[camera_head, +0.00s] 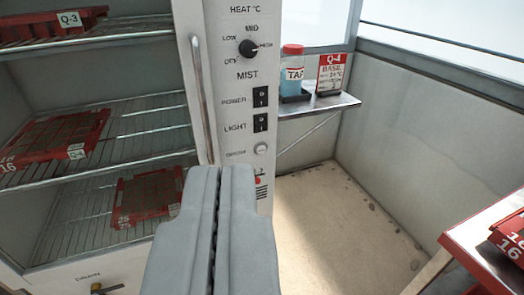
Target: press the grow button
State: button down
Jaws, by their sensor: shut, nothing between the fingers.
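A white control panel (224,60) stands in the middle of the view. A small round pale button (261,149) sits low on it, below the light switch. The small label (236,154) at its left is blurred, so I cannot clearly read whether it says grow. My gripper (219,173) is shut and empty, its two grey fingers side by side. In the picture its tips are below and left of the button, which stays uncovered. The gap in depth is hard to tell. A red part (257,181) shows below the button, right of the fingertips.
The panel carries a heat knob (249,48), power switch (261,97), light switch (261,122) and vertical handle (203,100). Left are wire shelves with red trays (148,194). A small shelf (335,104) holds a bottle (293,72) and seed packet (331,72). A red-edged table (470,245) is right.

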aim_at(261, 149)
jog(key=w+d+f+m+h, duration=0.1)
jog(key=w+f+m, duration=0.35)
jog(key=w, duration=0.85)
jog(key=w+d+f+m+h, duration=0.1)
jog(key=w+f+m, duration=0.4)
jog(key=w, duration=0.8)
jog(key=w+d+f+m+g+h, duration=0.2)
jog(key=w+f, duration=0.5)
jog(key=f, duration=0.6)
jog(key=w+d+f+m+g+h, duration=0.2)
jog(key=w+f+m, duration=0.4)
jog(key=f, duration=0.7)
jog(key=w+d+h, duration=0.1)
jog(key=w+d, duration=0.1)
jog(key=shift+d, duration=0.4)
jog(key=shift+w+f, duration=0.1)
jog(key=shift+w, duration=0.05)
jog(key=shift+w+a, duration=0.4)
jog(key=shift+w, duration=1)
jog(key=shift+w+a, duration=0.4)
jog(key=shift+w, duration=1)
jog(key=shift+w+a, duration=0.4)
jog(key=shift+w, duration=1)
jog(key=shift+w, duration=0.15)
jog(key=shift+w+a, duration=0.1)
jog(key=shift+w, duration=0.15)
